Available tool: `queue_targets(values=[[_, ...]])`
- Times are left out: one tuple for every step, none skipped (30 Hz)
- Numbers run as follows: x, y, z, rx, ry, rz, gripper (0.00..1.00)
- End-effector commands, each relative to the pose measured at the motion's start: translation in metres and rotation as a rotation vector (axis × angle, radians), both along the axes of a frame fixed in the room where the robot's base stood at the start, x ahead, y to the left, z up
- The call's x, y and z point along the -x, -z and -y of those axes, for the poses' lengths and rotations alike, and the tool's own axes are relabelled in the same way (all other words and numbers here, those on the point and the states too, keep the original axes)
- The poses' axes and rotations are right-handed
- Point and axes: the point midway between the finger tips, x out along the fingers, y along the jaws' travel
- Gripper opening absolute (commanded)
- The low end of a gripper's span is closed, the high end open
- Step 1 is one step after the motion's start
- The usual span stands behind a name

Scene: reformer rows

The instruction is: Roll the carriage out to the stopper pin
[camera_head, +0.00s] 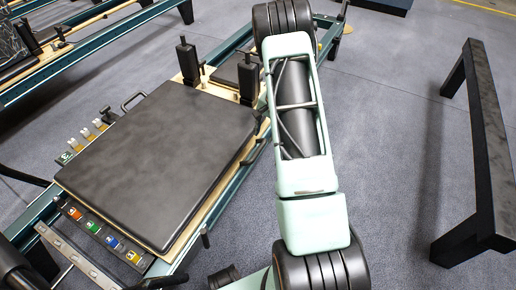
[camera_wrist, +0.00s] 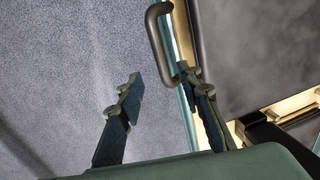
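The carriage (camera_head: 160,160) is a dark padded platform with a pale wooden edge, on the teal rails of the reformer in the head view. A grey loop handle (camera_head: 132,99) stands out at its far left side. In the wrist view a dark loop handle (camera_wrist: 157,35) sits beside a pale edge and dark pad (camera_wrist: 255,50). My gripper (camera_wrist: 163,88) is open there; its right finger is close to the handle's lower end, and I cannot tell whether they touch. The head view does not show my gripper. A small dark peg (camera_head: 205,238) stands by the right rail; I cannot tell if it is the stopper pin.
Two dark shoulder posts (camera_head: 187,62) stand at the carriage's far end. Coloured tags (camera_head: 92,226) line the near end. Another reformer (camera_head: 70,45) is at the upper left. A dark bench-like frame (camera_head: 487,130) stands at the right. Grey floor between is clear.

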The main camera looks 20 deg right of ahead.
Motion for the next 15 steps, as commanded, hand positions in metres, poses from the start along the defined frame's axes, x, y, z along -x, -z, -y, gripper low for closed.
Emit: queue_targets(values=[[-0.001, 0.010, -0.002, -0.001, -0.001, -0.002, 0.33], [-0.002, 0.015, -0.002, 0.000, -0.001, -0.001, 0.33], [-0.002, 0.023, -0.003, -0.001, -0.002, -0.002, 0.33], [-0.003, 0.030, -0.004, 0.000, -0.002, -0.003, 0.33], [-0.004, 0.035, -0.005, 0.000, -0.003, -0.002, 0.33], [-0.005, 0.043, -0.006, 0.000, -0.003, -0.002, 0.33], [-0.006, 0.049, -0.006, 0.000, -0.004, -0.002, 0.33], [-0.007, 0.054, -0.007, 0.001, -0.004, -0.002, 0.33], [-0.008, 0.062, -0.008, 0.001, -0.003, -0.002, 0.33], [-0.009, 0.066, -0.008, 0.001, -0.003, -0.002, 0.33], [-0.010, 0.071, -0.009, 0.001, -0.003, 0.000, 0.33], [-0.011, 0.077, -0.009, 0.001, -0.003, 0.000, 0.33], [-0.012, 0.080, -0.010, 0.002, -0.003, -0.001, 0.33], [-0.012, 0.083, -0.010, 0.002, -0.003, -0.001, 0.33], [-0.013, 0.087, -0.011, 0.002, -0.003, 0.000, 0.33]])
